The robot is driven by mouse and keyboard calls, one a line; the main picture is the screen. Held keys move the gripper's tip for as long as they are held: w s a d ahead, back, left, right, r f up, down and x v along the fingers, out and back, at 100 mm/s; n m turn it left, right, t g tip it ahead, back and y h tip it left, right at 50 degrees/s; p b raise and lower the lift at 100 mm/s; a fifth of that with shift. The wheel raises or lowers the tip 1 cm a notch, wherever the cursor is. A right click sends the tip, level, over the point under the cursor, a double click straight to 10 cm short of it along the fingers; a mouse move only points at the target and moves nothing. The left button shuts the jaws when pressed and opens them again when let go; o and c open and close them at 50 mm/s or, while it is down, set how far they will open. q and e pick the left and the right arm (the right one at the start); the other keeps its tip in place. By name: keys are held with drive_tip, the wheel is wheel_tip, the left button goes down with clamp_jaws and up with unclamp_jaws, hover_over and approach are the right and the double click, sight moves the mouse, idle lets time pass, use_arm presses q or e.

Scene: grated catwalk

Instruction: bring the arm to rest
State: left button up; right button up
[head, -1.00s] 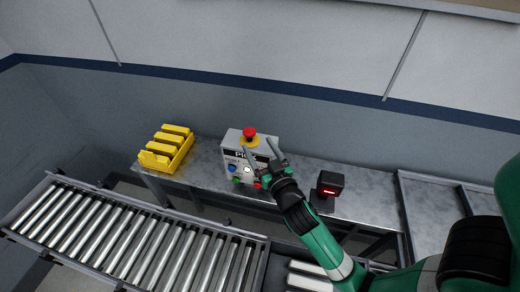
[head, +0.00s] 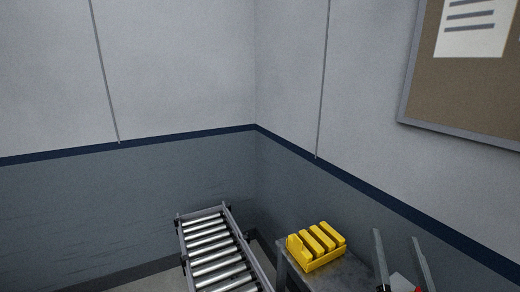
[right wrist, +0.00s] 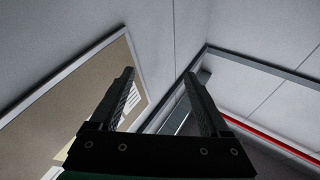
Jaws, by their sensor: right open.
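My right gripper (head: 397,236) shows at the bottom right of the head view. The rest of my right arm is outside the head view. My left gripper is in neither view.
A yellow bin rack (head: 316,246) stands on a grey metal table (head: 345,275). A roller conveyor (head: 215,250) lies left of it. A notice board (head: 468,90) hangs on the right wall and also shows in the right wrist view (right wrist: 85,92). A red strip (right wrist: 275,142) runs at the right there.

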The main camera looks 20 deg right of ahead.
drive_tip(key=s+a+r+n+t+y, duration=0.25)
drive_tip(key=a+r+y, duration=0.2)
drive_tip(key=r, duration=0.45)
drive_tip(key=s+a+r+n+t+y, duration=0.2)
drive_tip(key=a+r+t+y, duration=0.1)
drive_tip(key=a+r, duration=0.4)
drive_tip(key=s+a+r+n+t+y, duration=0.25)
drive_tip(key=a+r, duration=0.25)
drive_tip(key=r, duration=0.5)
wheel_tip(320, 180, up, 11)
drive_tip(key=w+n+y+p, duration=0.1)
drive_tip(key=n+y+p, duration=0.1)
drive_tip(key=p, duration=1)
drive_tip(key=shift+a+f+y, duration=0.15)
drive_tip(key=shift+a+y, duration=0.15)
drive_tip(key=shift+y, duration=0.2)
drive_tip(key=shift+h, duration=0.3)
